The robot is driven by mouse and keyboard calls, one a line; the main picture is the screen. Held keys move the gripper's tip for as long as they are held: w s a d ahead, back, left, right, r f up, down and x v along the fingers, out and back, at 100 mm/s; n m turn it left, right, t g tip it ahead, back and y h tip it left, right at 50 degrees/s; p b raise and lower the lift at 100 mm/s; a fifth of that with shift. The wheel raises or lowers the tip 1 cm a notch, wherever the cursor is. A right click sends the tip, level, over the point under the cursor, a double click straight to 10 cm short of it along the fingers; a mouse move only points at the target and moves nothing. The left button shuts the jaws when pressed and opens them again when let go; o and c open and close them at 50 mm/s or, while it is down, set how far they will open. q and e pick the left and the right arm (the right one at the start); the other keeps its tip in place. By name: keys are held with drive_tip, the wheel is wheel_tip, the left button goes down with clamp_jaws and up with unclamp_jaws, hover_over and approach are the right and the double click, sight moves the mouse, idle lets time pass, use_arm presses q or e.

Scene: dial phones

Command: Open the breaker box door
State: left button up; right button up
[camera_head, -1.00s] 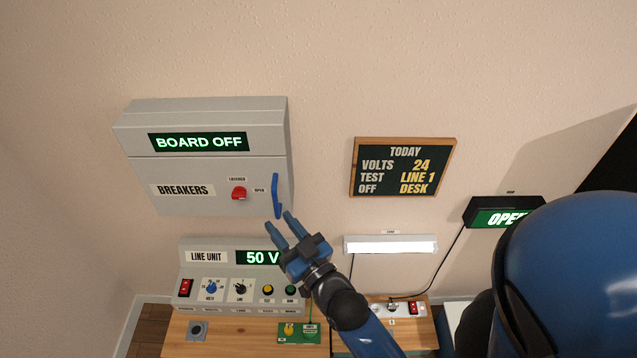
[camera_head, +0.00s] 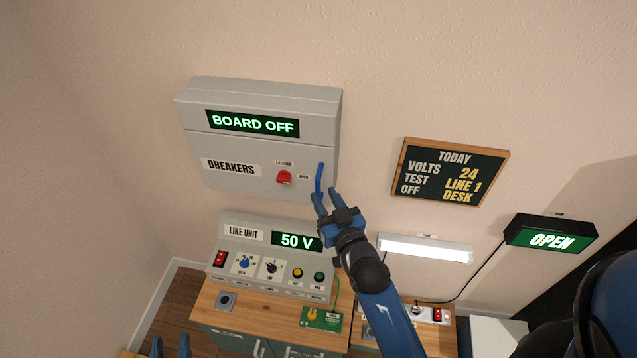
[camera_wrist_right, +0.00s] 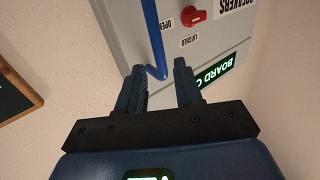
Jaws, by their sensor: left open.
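The grey breaker box (camera_head: 225,145) hangs on the wall with its door shut and a "BOARD OFF" display. A red latch knob (camera_head: 284,177) sits on the door, between the "LATCHED" and "OPEN" labels. A blue bar handle (camera_head: 320,178) stands upright near the door's right edge. My right gripper (camera_head: 326,194) is at the handle's lower end, fingers apart. In the right wrist view, the handle (camera_wrist_right: 152,40) shows between the fingertips of my open gripper (camera_wrist_right: 159,72); I cannot tell if they touch. My left gripper (camera_head: 170,344) is open and empty at the bottom edge, far from the box.
The line unit (camera_head: 270,262) showing "50 V" stands on a wooden desk (camera_head: 260,311) below the box. A chalkboard (camera_head: 452,172), a lit lamp (camera_head: 425,248) and an "OPEN" sign (camera_head: 551,236) are on the wall to the right. The wall between box and chalkboard is clear.

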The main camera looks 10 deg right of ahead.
sight(319, 189)
drive_tip(key=shift+w+a+p, duration=0.2)
drive_tip(key=shift+w+a, duration=0.05)
drive_tip(key=shift+w, duration=0.95)
drive_tip(key=shift+w+a+p, duration=0.2)
drive_tip(key=shift+w+a, duration=0.05)
drive_tip(key=shift+w, duration=0.9)
clamp_jaws()
